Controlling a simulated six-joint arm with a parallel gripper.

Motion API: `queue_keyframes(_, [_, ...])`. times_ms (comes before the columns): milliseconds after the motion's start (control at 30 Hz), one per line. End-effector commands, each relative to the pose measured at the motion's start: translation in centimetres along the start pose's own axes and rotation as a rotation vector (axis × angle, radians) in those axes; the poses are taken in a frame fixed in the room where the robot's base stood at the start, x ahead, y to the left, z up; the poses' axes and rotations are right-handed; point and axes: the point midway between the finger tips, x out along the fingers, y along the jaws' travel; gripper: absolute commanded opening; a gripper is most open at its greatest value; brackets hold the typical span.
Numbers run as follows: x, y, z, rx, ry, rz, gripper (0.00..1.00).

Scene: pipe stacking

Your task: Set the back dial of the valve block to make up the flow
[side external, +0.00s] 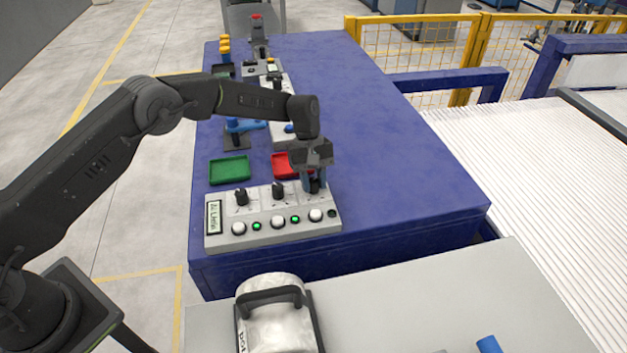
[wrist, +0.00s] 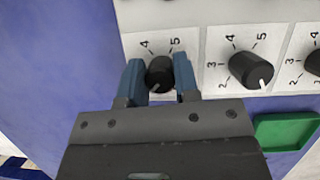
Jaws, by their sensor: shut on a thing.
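The valve block (side external: 262,240) is a light grey box with three black dials in a row, seen in the side external view. My gripper (side external: 314,180) points down at its right end, with blue fingers on either side of the end dial (side external: 315,188). In the wrist view my gripper (wrist: 158,82) is shut on this dial (wrist: 160,68), and its white pointer aims to the lower left. The 4 and 5 show above it; its other marks are hidden. The middle dial (wrist: 250,68) has its pointer towards the lower right. The third dial (wrist: 314,62) is partly cut off.
The block's display (side external: 214,217) is too small to read. Two green lights (side external: 257,226) are lit; the right-end light (side external: 332,213) is dark. A green tray (side external: 229,170) and red tray (side external: 283,166) stand behind the block. The blue table's right side (side external: 410,170) is clear.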

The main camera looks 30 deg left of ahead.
Motion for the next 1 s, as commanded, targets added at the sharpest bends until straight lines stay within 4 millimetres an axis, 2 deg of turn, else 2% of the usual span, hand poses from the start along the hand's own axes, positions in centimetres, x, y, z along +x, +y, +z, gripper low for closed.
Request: queue_keyframes(1000, [-0.03,0.01,0.07,0.894,0.001,-0.372,0.06])
